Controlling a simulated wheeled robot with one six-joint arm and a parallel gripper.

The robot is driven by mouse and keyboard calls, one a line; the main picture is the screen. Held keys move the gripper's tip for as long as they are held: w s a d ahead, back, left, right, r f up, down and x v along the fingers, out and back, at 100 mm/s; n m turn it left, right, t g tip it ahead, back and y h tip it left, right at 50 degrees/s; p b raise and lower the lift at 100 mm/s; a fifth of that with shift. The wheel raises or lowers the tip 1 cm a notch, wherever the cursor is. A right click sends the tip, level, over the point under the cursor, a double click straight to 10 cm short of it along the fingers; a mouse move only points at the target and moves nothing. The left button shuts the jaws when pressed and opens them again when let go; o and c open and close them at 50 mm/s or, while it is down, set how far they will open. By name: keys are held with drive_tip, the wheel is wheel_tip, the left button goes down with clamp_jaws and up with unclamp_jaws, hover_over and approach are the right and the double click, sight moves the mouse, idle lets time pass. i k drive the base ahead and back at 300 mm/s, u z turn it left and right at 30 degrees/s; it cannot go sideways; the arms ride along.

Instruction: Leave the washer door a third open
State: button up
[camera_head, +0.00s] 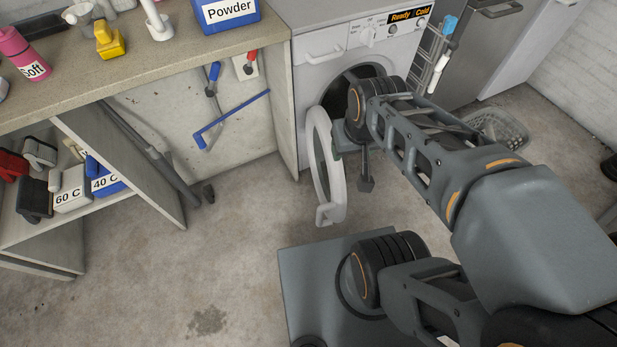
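The white washer (318,85) stands at the top centre, with a control panel marked "Ready" and "Cold" on top. A handle piece sits at the ring's lower edge. The dark drum opening (372,72) shows partly behind my arm. My gripper (366,184) points down just right of the door, on the washer side of it. I cannot tell whether it touches the door. Its fingers are small and partly hidden by my wrist, so their opening is unclear.
A counter (130,62) runs left of the washer, holding a blue "Powder" box (225,12), a pink bottle (22,52) and a yellow bottle (109,40). A grey basket (497,130) lies right on the floor. The floor left of the door is clear.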

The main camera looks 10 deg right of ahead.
sight(329, 175)
drive_tip(key=z, duration=1.05)
drive_tip(key=k, duration=1.05)
drive_tip(key=u, duration=1.7)
drive_tip(key=i, duration=0.5)
